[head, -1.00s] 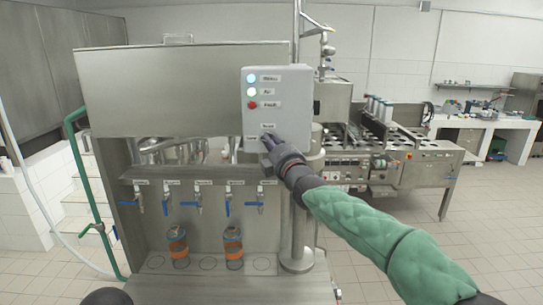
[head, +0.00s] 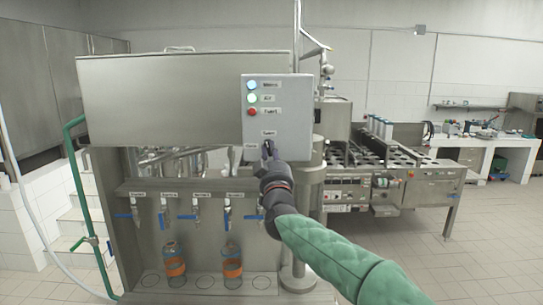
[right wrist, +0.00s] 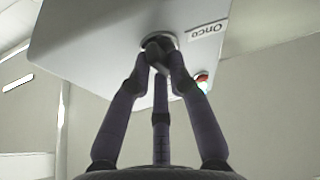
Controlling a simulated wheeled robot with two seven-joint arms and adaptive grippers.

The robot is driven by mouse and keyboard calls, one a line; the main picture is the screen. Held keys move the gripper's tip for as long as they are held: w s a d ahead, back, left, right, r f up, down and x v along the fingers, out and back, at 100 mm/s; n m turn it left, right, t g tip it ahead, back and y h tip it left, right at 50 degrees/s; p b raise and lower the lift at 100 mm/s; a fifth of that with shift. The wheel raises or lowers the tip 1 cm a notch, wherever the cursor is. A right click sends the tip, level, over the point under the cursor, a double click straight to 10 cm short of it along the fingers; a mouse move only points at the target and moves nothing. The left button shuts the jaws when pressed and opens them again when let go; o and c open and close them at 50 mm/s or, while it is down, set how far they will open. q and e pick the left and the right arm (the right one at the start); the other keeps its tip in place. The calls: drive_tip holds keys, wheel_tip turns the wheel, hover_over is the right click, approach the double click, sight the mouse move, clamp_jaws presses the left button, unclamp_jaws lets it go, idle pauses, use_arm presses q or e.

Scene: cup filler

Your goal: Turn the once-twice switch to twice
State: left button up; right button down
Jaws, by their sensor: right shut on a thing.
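The once-twice switch (right wrist: 171,38) is a small dark knob on the grey control box (head: 290,110), below the lamps. My right gripper (head: 268,152) is at the lower part of the box. In the right wrist view its dark purple fingers (right wrist: 158,52) close together around the knob, hiding most of it. A label reading "Once" (right wrist: 206,31) sits beside the knob. In the head view, small labels lie above and left of it, too blurred to read surely. The knob's exact angle is hidden by the fingers. My left gripper is not in view.
Below left is a row of taps with blue handles (head: 228,212). Two orange-banded cups (head: 174,266) stand on the filler's base. A vertical steel post (head: 298,230) stands right of my wrist.

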drive_tip(key=shift+a+f+m+h, duration=0.1)
drive_tip(key=shift+m+h, duration=0.4)
drive_tip(key=shift+m, duration=0.45)
drive_tip(key=shift+a+f+m+h, duration=0.1)
drive_tip(key=shift+m+h, duration=0.4)
drive_tip(key=shift+m, duration=0.85)
drive_tip(key=c, duration=1.1)
unclamp_jaws()
drive_tip(key=shift+c, duration=0.2)
drive_tip(key=shift+d+r, duration=0.1)
drive_tip(key=v, duration=1.2)
drive_tip(key=shift+w+f, duration=0.1)
drive_tip(key=shift+f, duration=0.2)
